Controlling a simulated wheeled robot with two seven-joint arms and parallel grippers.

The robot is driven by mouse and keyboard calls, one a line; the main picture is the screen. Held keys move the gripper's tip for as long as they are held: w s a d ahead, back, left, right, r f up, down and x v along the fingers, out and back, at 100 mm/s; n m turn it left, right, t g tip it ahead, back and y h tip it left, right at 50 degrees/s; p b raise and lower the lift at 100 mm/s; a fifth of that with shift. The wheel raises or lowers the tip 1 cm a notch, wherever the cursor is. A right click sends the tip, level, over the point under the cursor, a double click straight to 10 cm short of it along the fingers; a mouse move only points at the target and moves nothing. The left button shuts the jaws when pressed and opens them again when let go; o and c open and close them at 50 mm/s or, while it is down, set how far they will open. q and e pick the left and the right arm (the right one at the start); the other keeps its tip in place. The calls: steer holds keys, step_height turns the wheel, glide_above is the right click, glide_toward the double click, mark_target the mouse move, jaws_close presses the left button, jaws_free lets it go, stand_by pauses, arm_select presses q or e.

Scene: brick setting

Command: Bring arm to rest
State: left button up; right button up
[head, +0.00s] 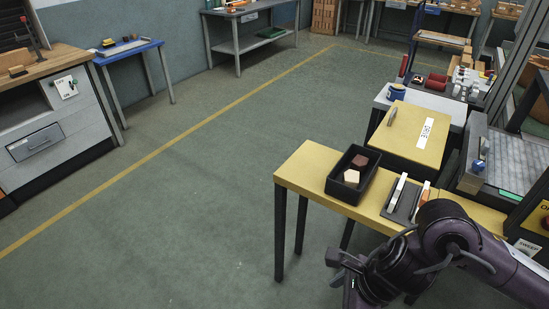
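My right arm comes in from the lower right, in front of the yellow table (305,172). Its gripper (340,268) is low, at the arm's left end, over the floor by the table's front edge. It is small and dark, so I cannot tell whether it is open or shut. No held object shows at it. My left arm and gripper are out of view.
On the yellow table stand a black bin (338,190) with a dark red and a pale block, and a dark tray (402,214) with white-handled items. A yellow-topped box (408,145) and a grey machine (510,165) stand behind. The green floor (190,210) at left is clear.

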steer(key=w+a+f+m+t+y, duration=0.1)
steer(key=w+a+f+m+y, duration=0.1)
steer(key=w+f+m, duration=0.45)
steer(key=w+a+f+m+t+y, duration=0.25)
steer(key=w+m, duration=0.45)
steer(key=m, duration=0.4)
steer(key=d+f+m+t+h, duration=0.1)
steer(key=d+f+m, duration=0.2)
steer(key=f+m, duration=0.5)
steer(key=d+f+m+h, duration=0.1)
steer(key=d+f+m, duration=0.3)
steer(key=f, duration=0.6)
steer(key=s+d+f+m+g+h, duration=0.1)
steer(key=s+d+f+m+h, duration=0.15)
steer(key=s+f+m, duration=0.5)
steer(key=s+d+f+m+h, duration=0.25)
steer(key=s+f+m, duration=0.25)
steer(key=s+f, duration=0.4)
steer(key=s+d+f+m+g+h, duration=0.1)
steer(key=s+f+m, duration=0.2)
steer(key=s, duration=0.7)
steer(key=s+d+f+m+g, duration=0.2)
steer(key=s+f, duration=0.3)
steer(key=s, duration=0.5)
steer(key=shift+s+d+f+m+h, duration=0.15)
steer(key=shift+s+d+m+h, duration=0.15)
steer(key=shift+m, duration=0.6)
